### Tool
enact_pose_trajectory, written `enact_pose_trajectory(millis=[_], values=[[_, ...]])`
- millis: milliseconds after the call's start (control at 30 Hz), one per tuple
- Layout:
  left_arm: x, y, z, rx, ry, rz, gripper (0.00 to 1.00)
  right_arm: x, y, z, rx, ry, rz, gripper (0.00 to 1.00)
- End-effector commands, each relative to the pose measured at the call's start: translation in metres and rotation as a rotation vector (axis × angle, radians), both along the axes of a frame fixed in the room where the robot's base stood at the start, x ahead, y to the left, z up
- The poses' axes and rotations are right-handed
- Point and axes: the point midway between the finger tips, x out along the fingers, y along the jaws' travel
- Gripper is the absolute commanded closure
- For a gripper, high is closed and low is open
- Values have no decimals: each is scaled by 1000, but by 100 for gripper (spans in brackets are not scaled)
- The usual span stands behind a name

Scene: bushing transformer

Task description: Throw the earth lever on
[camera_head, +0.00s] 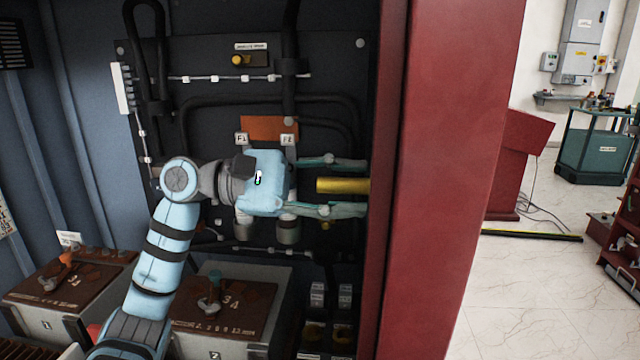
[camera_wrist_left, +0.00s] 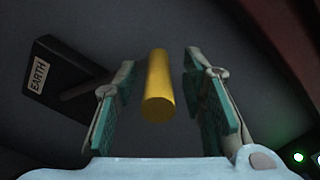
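The earth lever is a yellow cylindrical handle (camera_head: 343,185) by the red post's inner edge in the head view. In the left wrist view the yellow handle (camera_wrist_left: 158,88) stands between my fingers, on a dark rod that runs to a black block labelled EARTH (camera_wrist_left: 62,80). My left gripper (camera_head: 364,186) is open, its two fingers above and below the handle. In the left wrist view the gripper (camera_wrist_left: 160,92) shows gaps on both sides of the handle, wider on the right. The fingertips end at the post's edge in the head view. My right gripper is not in view.
A red post (camera_head: 440,180) stands just right of the handle. Behind the arm is a dark panel (camera_head: 210,85) with cables and an orange plate (camera_head: 268,128). Two grey boxes with brown tops (camera_head: 70,280) (camera_head: 225,305) sit below.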

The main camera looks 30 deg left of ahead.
Motion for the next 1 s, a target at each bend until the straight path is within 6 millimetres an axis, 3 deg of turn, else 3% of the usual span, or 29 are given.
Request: enact_pose_trajectory(millis=[200,400,1000], values=[[-20,56,-1,4,7,8,62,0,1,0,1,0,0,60],[-35,93,-1,3,4,3,62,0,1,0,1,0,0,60],[-38,98,0,0,1,1,62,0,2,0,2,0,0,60]])
